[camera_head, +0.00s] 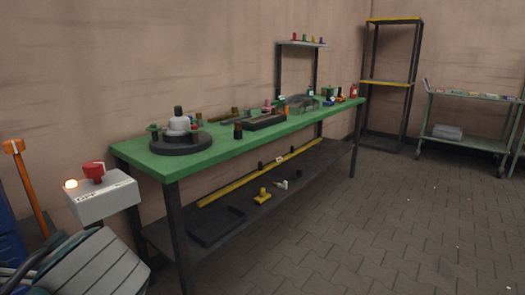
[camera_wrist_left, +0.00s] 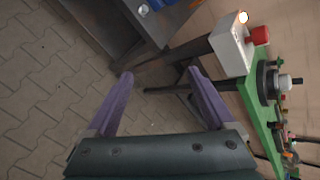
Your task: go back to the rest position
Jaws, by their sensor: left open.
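My left gripper (camera_wrist_left: 160,74) shows in the left wrist view with two purple fingers spread wide and nothing between them. Beyond the fingers are the paved floor and dark metal legs. In the head view, grey-green parts at the lower left corner look like my left arm; its fingers cannot be made out there. My right gripper is in neither view.
A green workbench (camera_head: 222,152) with parts on top stands along the wall. A grey control box (camera_head: 104,199) with a red knob (camera_head: 94,171) and lit lamp is close to my left arm. A shelf rack (camera_head: 392,82) and trolley (camera_head: 465,138) stand farther back. Floor at right is clear.

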